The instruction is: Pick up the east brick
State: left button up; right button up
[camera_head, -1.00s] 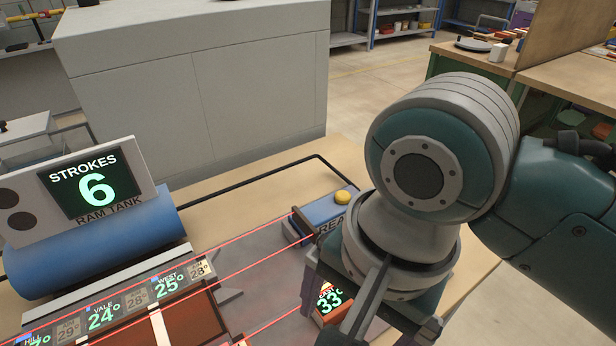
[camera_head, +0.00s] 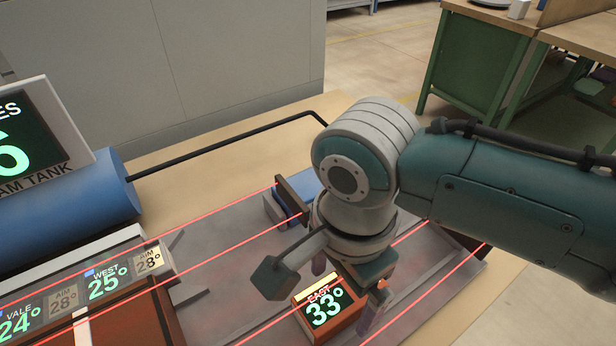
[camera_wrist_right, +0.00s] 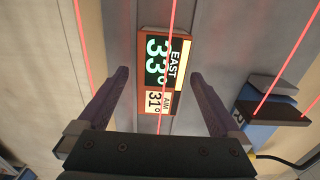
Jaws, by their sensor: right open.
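The east brick (camera_head: 327,312) is a reddish-brown block with a dark screen reading "EAST 33°". It lies on the grey bed below my right arm in the head view. In the right wrist view the east brick (camera_wrist_right: 165,72) also shows an "AIM 31°" label and lies ahead, between the lines of the two fingers. My right gripper (camera_wrist_right: 160,90) is open and empty, with its fingertips apart from the brick. In the head view the right gripper (camera_head: 330,290) hangs just over the brick, partly hidden by its own wrist. My left gripper is out of view.
Red beams (camera_head: 215,248) run across the grey bed (camera_head: 225,290). A blue block (camera_head: 290,206) with a dark plate stands behind my right wrist. Other bricks with screens, including West (camera_head: 105,285), sit at the left. A blue tank (camera_head: 70,205) stands beyond them.

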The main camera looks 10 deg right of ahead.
jog(key=shift+f, duration=0.75)
grip_shut()
dwell(0.4)
